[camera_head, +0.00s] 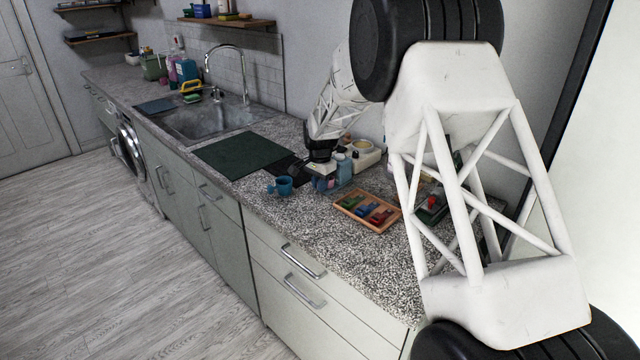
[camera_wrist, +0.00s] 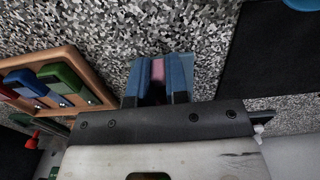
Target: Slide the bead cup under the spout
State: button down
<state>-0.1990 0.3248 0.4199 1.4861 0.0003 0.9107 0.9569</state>
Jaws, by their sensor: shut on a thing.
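My gripper (camera_wrist: 158,80) points down at the counter, its blue fingers closed on a small pink thing (camera_wrist: 157,70). The pink thing may be the bead cup; the fingers hide most of it, so I cannot tell its shape. In the head view my gripper (camera_head: 322,183) is low over the counter, just right of a blue watering can (camera_head: 283,186). I cannot make out which thing bears the spout. The sink's curved tap (camera_head: 226,50) is far behind.
A wooden tray (camera_head: 352,215) of coloured pieces lies right of the gripper; its rim shows in the wrist view (camera_wrist: 88,70). A dark mat (camera_head: 240,154) lies to the left. A cream-coloured thing (camera_head: 366,158) stands behind. The speckled counter (camera_head: 330,255) in front is clear.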

jog(key=c, duration=1)
grip_release()
jog(key=shift+c, duration=0.2)
jog(key=shift+r, duration=3.85)
